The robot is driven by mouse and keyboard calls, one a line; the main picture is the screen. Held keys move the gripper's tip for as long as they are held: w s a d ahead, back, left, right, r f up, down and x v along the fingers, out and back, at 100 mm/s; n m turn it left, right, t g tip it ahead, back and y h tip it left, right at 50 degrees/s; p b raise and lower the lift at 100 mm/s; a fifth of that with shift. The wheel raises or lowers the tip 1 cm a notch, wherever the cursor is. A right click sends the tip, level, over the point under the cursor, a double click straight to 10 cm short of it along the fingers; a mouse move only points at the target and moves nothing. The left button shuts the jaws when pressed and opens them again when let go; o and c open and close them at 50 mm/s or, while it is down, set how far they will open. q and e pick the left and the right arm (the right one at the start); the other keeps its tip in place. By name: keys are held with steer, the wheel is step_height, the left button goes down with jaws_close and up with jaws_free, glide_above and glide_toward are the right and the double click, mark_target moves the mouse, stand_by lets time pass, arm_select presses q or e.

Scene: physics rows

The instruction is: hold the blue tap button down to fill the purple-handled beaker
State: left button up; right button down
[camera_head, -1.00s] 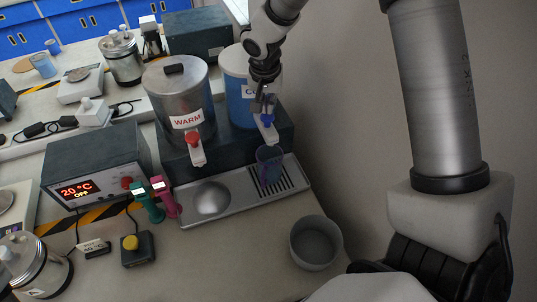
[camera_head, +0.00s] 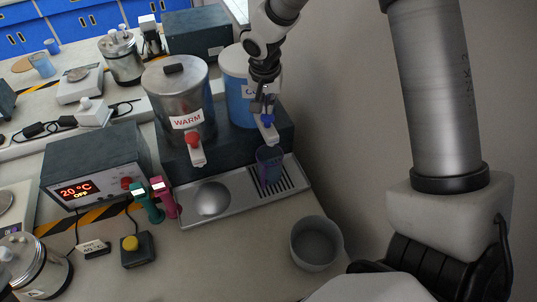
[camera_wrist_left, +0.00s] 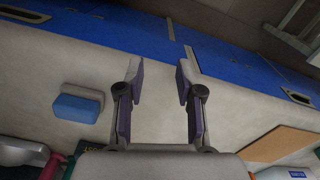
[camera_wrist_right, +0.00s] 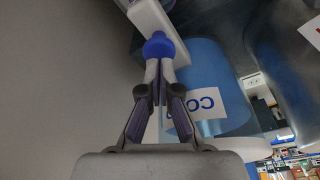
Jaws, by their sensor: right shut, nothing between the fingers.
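The blue tap button (camera_head: 267,120) sits on the white tap of the blue "COLD" tank (camera_head: 240,100). My right gripper (camera_head: 263,106) is shut and empty, with its fingertips at the button. In the right wrist view the fingertips (camera_wrist_right: 159,62) meet the blue button (camera_wrist_right: 159,46), apparently touching it. The purple-tinted beaker (camera_head: 269,165) stands upright on the drip grille under this tap; its handle and water level are hard to make out. My left gripper (camera_wrist_left: 158,85) is open and empty in the left wrist view, and is outside the head view.
The steel "WARM" tank (camera_head: 180,95) with a red button (camera_head: 193,139) stands to the left. A steel tray (camera_head: 240,200) lies under both taps. A heater box (camera_head: 95,165) reads 20 °C, OFF. A grey bowl (camera_head: 316,243) stands at the front right.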

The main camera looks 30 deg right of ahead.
mark_target(269, 116)
steer(key=shift+f+b, duration=0.95)
steer(key=shift+s+d+f+b, duration=0.1)
steer(key=shift+d+f+b, duration=0.1)
steer(key=shift+f+b, duration=0.35)
steer(key=shift+r, duration=0.1)
steer(key=shift+a, duration=0.3)
steer(key=shift+d, duration=0.1)
stand_by(3.0)
steer(key=shift+r, duration=0.1)
stand_by(2.1)
